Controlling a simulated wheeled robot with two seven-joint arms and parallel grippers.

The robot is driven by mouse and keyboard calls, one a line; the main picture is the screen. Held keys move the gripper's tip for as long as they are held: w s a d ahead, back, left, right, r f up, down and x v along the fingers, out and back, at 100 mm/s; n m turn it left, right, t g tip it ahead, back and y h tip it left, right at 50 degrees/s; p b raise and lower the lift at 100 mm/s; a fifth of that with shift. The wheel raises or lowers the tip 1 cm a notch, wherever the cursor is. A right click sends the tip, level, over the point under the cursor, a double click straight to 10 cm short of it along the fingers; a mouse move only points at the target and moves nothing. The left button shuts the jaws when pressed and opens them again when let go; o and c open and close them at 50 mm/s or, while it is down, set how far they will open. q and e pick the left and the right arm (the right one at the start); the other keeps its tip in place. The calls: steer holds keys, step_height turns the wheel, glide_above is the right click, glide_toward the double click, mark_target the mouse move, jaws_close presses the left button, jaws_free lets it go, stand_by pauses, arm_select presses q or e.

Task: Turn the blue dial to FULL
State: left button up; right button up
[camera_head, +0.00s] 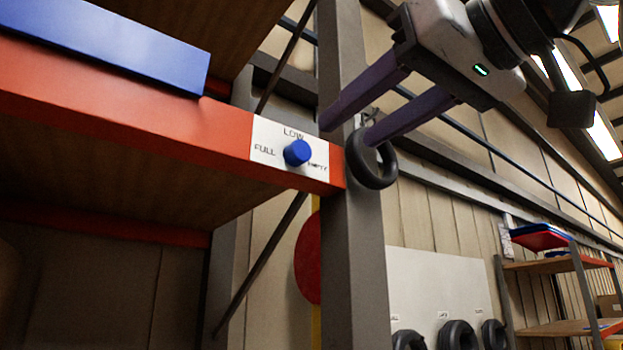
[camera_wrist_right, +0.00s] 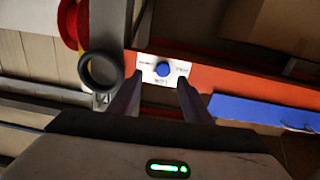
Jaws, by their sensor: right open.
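The blue dial (camera_head: 297,152) sits on a white label plate (camera_head: 265,141) on the end of an orange shelf edge. The plate reads FULL at left, LOW at the top and EMPTY at right, partly behind the dial. My right gripper (camera_head: 348,132) is open, with its two purple fingers apart, to the right of the dial and not touching it. In the right wrist view the dial (camera_wrist_right: 163,69) shows ahead, between the fingers (camera_wrist_right: 158,84). Which way the dial points cannot be told. My left gripper is not in view.
A grey upright post (camera_head: 350,230) stands just right of the dial, with a black ring (camera_head: 371,160) hanging by it. A blue panel (camera_head: 110,45) lies along the orange shelf (camera_head: 120,112). A white board (camera_head: 440,290) with several black rings and another shelf unit (camera_head: 560,265) stand farther right.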

mark_target(303, 151)
steer(key=p+x, duration=0.1)
steer(key=x, duration=0.4)
steer(key=r+p+x, duration=0.1)
steer(key=x, duration=0.1)
steer(key=shift+a+p, duration=0.35)
steer(key=shift+a, duration=0.2)
steer(key=shift+w+a, duration=0.2)
steer(key=shift+w, duration=0.05)
steer(key=shift+w+a, duration=0.2)
steer(key=shift+w, duration=0.15)
steer(key=c, duration=1.1)
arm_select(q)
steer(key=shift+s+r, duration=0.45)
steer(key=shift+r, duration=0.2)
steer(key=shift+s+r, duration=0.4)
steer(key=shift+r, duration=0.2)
